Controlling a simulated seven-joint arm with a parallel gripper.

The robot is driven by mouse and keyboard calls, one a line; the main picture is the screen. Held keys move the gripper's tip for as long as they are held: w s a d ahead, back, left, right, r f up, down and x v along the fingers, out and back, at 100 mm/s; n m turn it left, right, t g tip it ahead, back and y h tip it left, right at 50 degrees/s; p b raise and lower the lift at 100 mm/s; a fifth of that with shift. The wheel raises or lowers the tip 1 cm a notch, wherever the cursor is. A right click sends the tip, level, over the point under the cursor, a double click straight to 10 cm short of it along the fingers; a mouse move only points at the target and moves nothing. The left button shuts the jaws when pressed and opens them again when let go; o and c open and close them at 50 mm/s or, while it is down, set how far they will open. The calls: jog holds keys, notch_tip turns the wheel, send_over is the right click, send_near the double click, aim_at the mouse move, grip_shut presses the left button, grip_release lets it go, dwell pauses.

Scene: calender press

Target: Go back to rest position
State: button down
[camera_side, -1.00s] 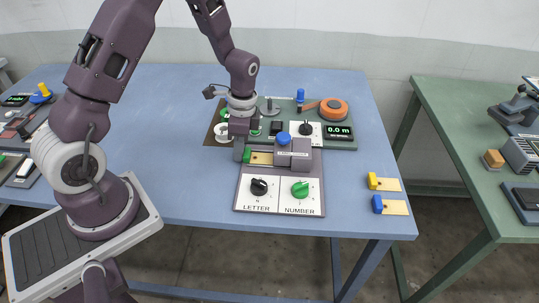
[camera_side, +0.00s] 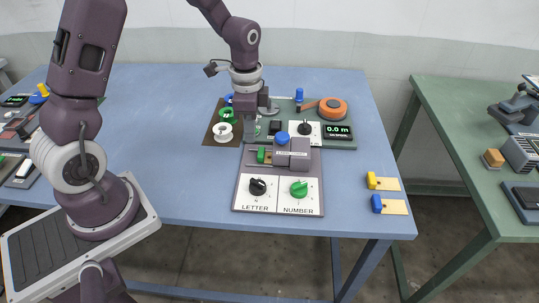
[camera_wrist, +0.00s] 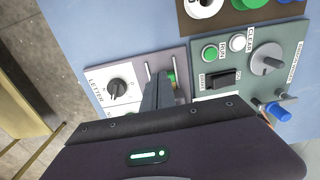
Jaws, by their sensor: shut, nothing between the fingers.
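My gripper (camera_side: 246,141) hangs fingers down over the back edge of the press unit (camera_side: 230,205), left of the grey press block (camera_side: 292,154). The wrist view also shows its fingers (camera_wrist: 158,93) together, with nothing seen between them. Below them a green slider block (camera_side: 262,156) stands close to the press block's left side; part of it shows in the wrist view (camera_wrist: 171,78). A blue knob (camera_side: 282,138) tops the press. The black LETTER dial (camera_side: 257,187) and green NUMBER dial (camera_side: 299,189) are on the unit's front; the fingers and gripper body hide part of it in the wrist view.
Behind is a green control panel (camera_side: 345,145) with an orange reel (camera_side: 333,109) and a display reading 0.0 m. Spools (camera_side: 222,131) stand to the left. Yellow (camera_side: 371,181) and blue (camera_side: 377,204) handled pieces lie at right.

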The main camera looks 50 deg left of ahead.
jog(key=s+d+r+n+t, duration=0.2)
jog(key=s+r, duration=0.1)
jog(key=r, duration=0.6)
jog(key=s+d+r+n+t, duration=0.1)
jog(key=s+d+r+n, duration=0.1)
jog(key=s+r, duration=0.3)
jog(key=s+d+r+n+t, duration=0.2)
jog(key=s+d+r+n, duration=0.1)
jog(key=s, duration=0.9)
notch_tip(320, 180, up, 2)
jog(key=shift+s+r+n, duration=0.2)
jog(key=shift+n, duration=0.7)
